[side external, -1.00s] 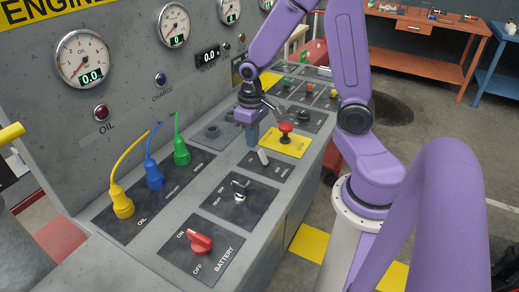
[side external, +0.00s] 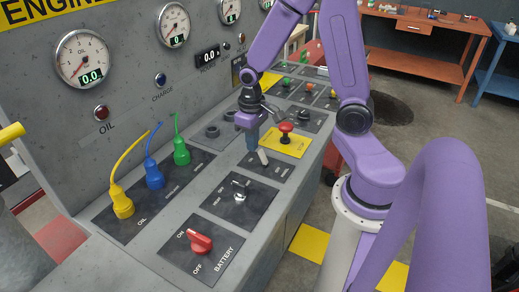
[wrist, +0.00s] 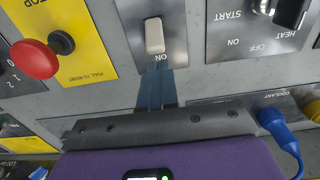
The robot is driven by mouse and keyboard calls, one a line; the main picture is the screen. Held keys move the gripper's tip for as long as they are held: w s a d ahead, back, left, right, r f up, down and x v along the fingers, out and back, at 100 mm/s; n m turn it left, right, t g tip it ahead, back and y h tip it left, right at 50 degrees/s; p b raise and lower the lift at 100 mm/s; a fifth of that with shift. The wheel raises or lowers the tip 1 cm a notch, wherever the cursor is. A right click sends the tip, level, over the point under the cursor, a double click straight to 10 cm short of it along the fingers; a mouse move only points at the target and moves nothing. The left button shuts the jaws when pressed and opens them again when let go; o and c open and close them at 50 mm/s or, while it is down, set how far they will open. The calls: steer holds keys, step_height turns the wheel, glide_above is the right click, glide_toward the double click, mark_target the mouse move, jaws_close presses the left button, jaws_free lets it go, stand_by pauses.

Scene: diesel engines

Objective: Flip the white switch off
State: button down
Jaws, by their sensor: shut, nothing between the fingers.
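The white switch (side external: 263,156) is a small pale lever on a dark plate (side external: 272,167) on the sloping console. In the wrist view the white switch (wrist: 154,36) stands at the top centre, with the word ON on its plate just below it. My gripper (side external: 252,146) is shut and empty, pointing down right beside the switch. In the wrist view the blue-grey fingertips (wrist: 157,73) end just below the lever, over the ON label. I cannot tell whether they touch the lever.
A red stop button (side external: 286,127) on a yellow plate is close behind the switch. A chrome heat switch (side external: 239,196) and a red battery switch (side external: 200,241) are nearer the camera. Blue (side external: 154,177), green (side external: 181,152) and yellow (side external: 122,205) plugs stand to the left.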

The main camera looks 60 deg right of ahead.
mark_target(261, 150)
steer(key=shift+f, duration=0.45)
steer(key=shift+s, duration=1.45)
steer(key=shift+w+r, duration=0.2)
steer(key=shift+r, duration=1.6)
steer(key=shift+w+r, duration=0.2)
steer(key=shift+r, duration=1.55)
